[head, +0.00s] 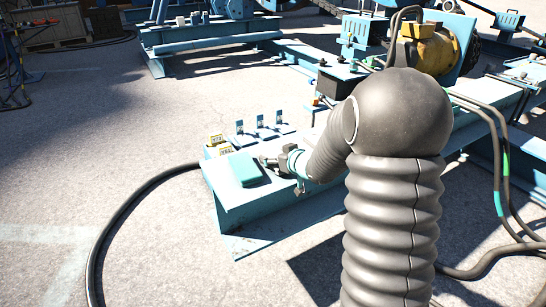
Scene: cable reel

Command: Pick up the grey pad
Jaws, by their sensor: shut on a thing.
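My gripper (265,161) is small in the head view, at the left end of the long light-blue bench. It points left and is shut at the right edge of a flat, rounded grey-teal block, the only thing that looks like the pad (243,169). The block looks more teal than grey. It is over the bench end, and I cannot tell whether it rests there or is slightly lifted. The exact contact at the fingertips is too small to make out.
Several small upright blue-white parts (261,123) and yellow-labelled blocks (216,141) stand behind the block on the bench (255,212). A thick black cable (118,216) curves over the ground at left. A yellow motor (428,48) stands farther back. Open concrete lies at left.

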